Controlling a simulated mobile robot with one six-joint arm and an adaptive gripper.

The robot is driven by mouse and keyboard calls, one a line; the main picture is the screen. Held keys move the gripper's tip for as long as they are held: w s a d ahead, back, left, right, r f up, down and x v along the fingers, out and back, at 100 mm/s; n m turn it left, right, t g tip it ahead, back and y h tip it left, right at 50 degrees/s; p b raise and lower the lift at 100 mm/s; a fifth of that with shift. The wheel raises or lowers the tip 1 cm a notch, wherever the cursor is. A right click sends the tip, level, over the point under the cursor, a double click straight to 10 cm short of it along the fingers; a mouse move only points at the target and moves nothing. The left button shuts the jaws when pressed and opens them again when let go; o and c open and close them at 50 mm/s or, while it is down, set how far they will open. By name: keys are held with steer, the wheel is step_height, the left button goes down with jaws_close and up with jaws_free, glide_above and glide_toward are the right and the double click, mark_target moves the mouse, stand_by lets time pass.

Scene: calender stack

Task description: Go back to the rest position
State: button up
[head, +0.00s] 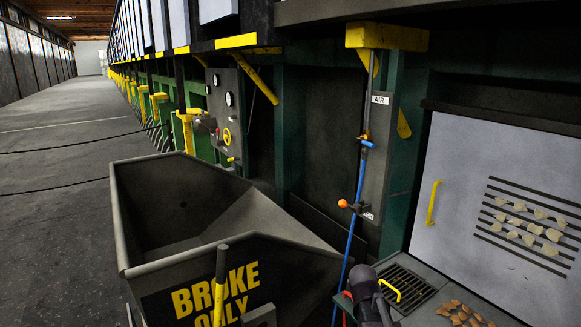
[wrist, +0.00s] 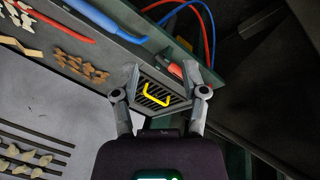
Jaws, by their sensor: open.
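My gripper (wrist: 161,76) is open in the wrist view, its two grey fingers spread apart with nothing held between them. Between and beyond the fingers lies a dark slotted grate (wrist: 172,101) with a yellow handle (wrist: 157,95); the gap to it cannot be judged. In the head view, a dark part of my arm stands at the bottom, in front of the ledge. The same grate (head: 412,284) and yellow handle (head: 390,290) show beside it. My fingertips are not clear in that view.
A dark bin marked BROKE ONLY (head: 185,200) stands left of the ledge. A blue hose (head: 352,215) hangs beside it. Brown pieces (head: 462,314) lie on the ledge. A pale panel (head: 455,170) with slots and pale pieces rises behind. The aisle floor (head: 60,150) is open at left.

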steer(key=s+a+n+g+y, duration=0.1)
steer(key=s+a+n+y, duration=0.2)
steer(key=s+a, duration=0.3)
steer(key=s, duration=0.3)
steer(key=shift+s+a+f, duration=0.15)
steer(key=shift+s+a, duration=0.05)
steer(key=shift+a, duration=0.05)
